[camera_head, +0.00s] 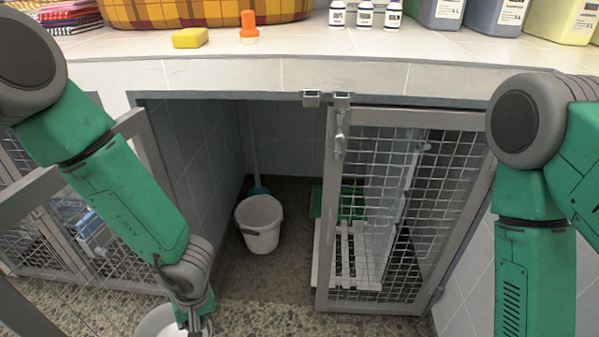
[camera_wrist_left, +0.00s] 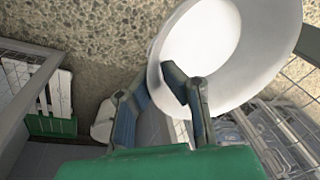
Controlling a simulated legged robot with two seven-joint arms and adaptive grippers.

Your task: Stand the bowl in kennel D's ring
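The bowl (camera_head: 158,322) is white and round, partly cut off at the bottom edge of the head view. In the left wrist view the bowl (camera_wrist_left: 262,62) fills the upper right. My left gripper (camera_head: 197,325) is at the bowl's rim. In the wrist view its fingers (camera_wrist_left: 160,82) sit on either side of the rim, one over the inside and one outside, and look closed on it. No ring and no letter D can be made out. My right arm shows at the right of the head view, but its gripper is out of frame.
A kennel bay under the counter (camera_head: 280,75) holds a white bucket (camera_head: 259,222). A mesh door (camera_head: 405,215) stands at its right, with a white slatted board (camera_head: 340,250) and green item (camera_head: 352,202) behind. Another mesh door (camera_head: 145,160) stands left, behind my arm.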

